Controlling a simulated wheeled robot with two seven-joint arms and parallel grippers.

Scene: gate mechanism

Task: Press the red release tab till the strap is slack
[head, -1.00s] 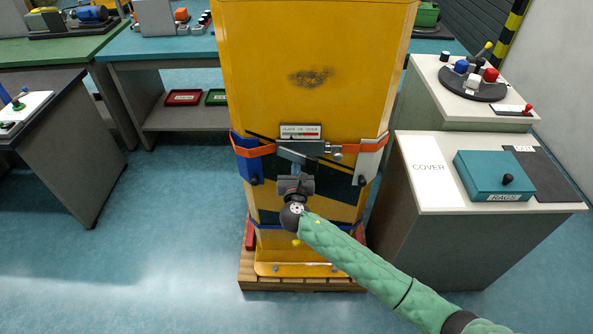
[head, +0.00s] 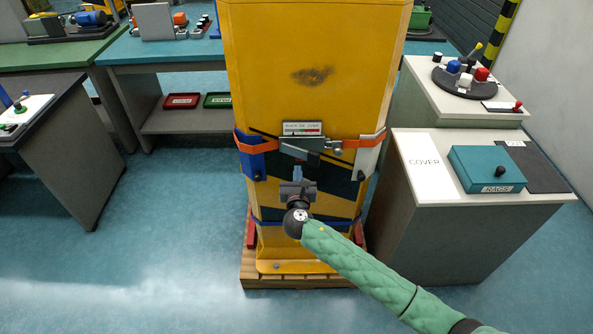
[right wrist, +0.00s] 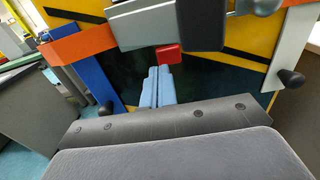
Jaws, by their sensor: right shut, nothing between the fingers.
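The orange strap (head: 365,143) runs across the front of the yellow cabinet (head: 315,45) into a grey buckle (head: 318,144) with a dark lever. It looks straight, without a visible sag. In the right wrist view the red release tab (right wrist: 168,54) shows under the buckle's dark lever (right wrist: 201,24). My right gripper (head: 297,172) is below the buckle, pointing up at it. Its pale blue fingers (right wrist: 158,72) are together and empty, with their tips just below and left of the red tab. I cannot tell whether they touch it. My left gripper is out of view.
A blue bracket (head: 252,163) and a white bracket (head: 366,160) flank the buckle, each with a dark knob. A counter at the right holds a teal rags box (head: 487,168). The floor left of the cabinet is clear.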

